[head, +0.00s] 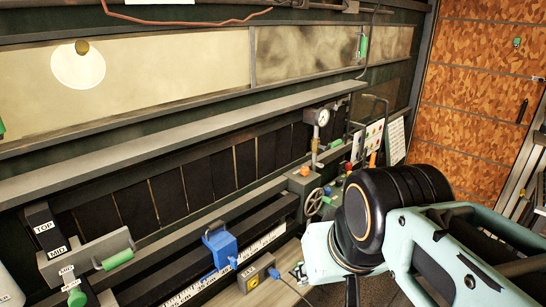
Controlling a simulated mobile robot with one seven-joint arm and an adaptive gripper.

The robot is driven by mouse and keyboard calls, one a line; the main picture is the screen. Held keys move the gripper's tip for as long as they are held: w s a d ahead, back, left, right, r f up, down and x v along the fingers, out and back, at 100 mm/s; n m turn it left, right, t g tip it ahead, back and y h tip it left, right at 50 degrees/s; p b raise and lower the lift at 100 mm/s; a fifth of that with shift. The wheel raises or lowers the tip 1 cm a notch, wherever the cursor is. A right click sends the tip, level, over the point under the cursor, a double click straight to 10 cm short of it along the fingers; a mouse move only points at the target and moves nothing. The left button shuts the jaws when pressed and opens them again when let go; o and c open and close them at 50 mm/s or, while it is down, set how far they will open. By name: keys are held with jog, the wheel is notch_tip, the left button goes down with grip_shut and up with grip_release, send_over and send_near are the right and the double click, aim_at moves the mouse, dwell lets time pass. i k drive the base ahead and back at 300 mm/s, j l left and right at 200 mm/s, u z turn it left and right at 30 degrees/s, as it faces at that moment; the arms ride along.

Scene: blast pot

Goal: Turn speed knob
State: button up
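No control in the head view is readably marked as the speed knob. A round green knob (77,298) with small labels above it is at the lower left, partly cut off by the frame. A grey handwheel (314,202) stands right of centre, beside a grey box with an orange button (305,171). My arm reaches in from the lower right, and its pale wrist part (322,262) is in front of the bench. My gripper's fingers cannot be made out clearly, and I cannot tell whether they are open. The arm is well to the right of the green knob.
A grey block with a green handle (118,259) sits beside TOP and MID labels. A blue clamp (220,247) and a small grey box (257,273) are near a ruler strip. A pressure gauge (322,117) stands behind the handwheel. Windows line the back wall.

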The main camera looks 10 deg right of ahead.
aim_at(339, 182)
jog(key=i+l+u, duration=0.1)
jog(key=i+l, duration=0.15)
jog(key=i+l+u, duration=0.1)
jog(key=i+l, duration=0.15)
jog(key=l, duration=0.15)
jog(key=i+l+u, duration=0.1)
jog(key=l, duration=0.25)
jog(key=i+l+u, duration=0.1)
jog(key=i+l, duration=0.35)
jog(key=l, duration=0.2)
jog(key=i+l, duration=0.2)
jog(key=l, duration=0.15)
jog(key=i+l, duration=0.15)
jog(key=l, duration=0.2)
jog(key=i+l+u, duration=0.1)
jog(key=l, duration=0.25)
jog(key=k, duration=0.1)
jog(key=i+l, duration=0.35)
jog(key=i+l+z, duration=0.05)
